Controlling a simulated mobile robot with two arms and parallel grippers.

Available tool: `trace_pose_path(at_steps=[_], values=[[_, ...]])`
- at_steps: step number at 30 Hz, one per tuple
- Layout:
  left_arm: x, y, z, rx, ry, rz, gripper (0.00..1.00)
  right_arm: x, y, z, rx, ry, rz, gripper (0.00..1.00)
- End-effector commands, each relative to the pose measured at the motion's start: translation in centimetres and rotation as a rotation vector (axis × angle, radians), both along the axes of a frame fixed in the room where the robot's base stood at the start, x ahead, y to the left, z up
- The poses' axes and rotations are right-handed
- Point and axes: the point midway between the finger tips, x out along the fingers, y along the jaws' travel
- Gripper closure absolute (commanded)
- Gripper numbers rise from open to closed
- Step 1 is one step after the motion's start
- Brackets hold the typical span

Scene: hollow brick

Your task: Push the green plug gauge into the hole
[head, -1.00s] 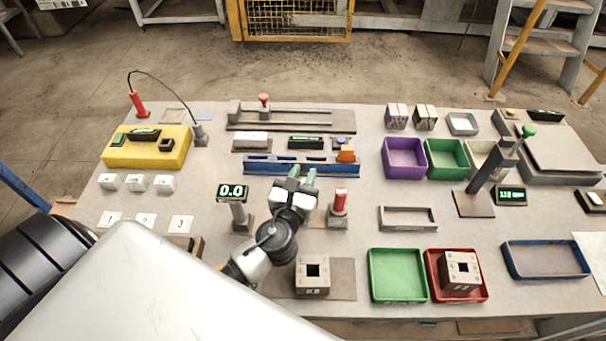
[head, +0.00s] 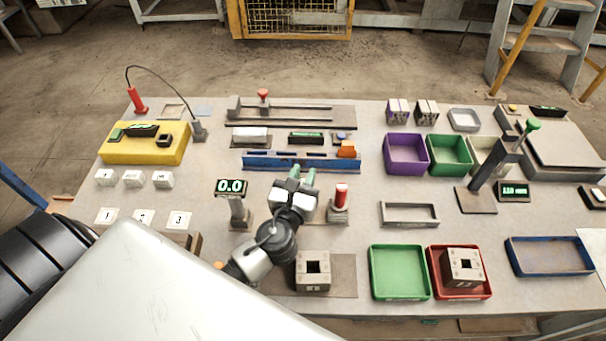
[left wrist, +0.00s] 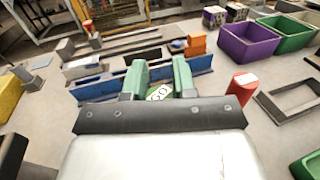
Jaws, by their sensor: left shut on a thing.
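My left gripper (head: 302,178) is over the middle of the table, just in front of the blue rail. Its two green fingers also show in the left wrist view (left wrist: 160,80). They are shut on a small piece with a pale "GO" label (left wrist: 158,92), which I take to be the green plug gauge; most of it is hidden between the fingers. A grey hollow brick with a dark square hole (head: 313,268) stands on a mat, to the near side of the gripper. A second hollow brick (head: 463,266) is in the red tray (head: 433,285). My right gripper is not in view.
The blue rail (head: 270,162) lies just beyond the gripper. A "0.0" display stand (head: 232,189) is to its left and a red cylinder on a base (head: 341,195) to its right. A green tray (head: 400,272) sits right of the near brick.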

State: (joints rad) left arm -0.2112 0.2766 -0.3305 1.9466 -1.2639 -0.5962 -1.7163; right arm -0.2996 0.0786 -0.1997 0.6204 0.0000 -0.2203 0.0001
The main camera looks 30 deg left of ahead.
Motion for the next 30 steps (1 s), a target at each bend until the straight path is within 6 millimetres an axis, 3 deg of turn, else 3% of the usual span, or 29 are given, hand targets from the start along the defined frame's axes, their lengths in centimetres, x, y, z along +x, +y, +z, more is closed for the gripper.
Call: trace_pose_path(at_steps=[18, 19, 24, 30], values=[[0.01, -0.01, -0.58, 0.000, -0.001, 0.000, 1.00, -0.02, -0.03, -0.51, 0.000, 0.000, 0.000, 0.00], [0.01, -0.01, -0.58, 0.000, -0.001, 0.000, 0.69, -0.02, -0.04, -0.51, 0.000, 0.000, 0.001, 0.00], [0.01, 0.00, -0.59, 0.000, -0.001, 0.000, 0.44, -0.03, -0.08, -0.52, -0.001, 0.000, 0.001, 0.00], [-0.01, 0.00, -0.67, 0.000, 0.001, 0.000, 0.44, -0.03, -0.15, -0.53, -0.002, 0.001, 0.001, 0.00]])
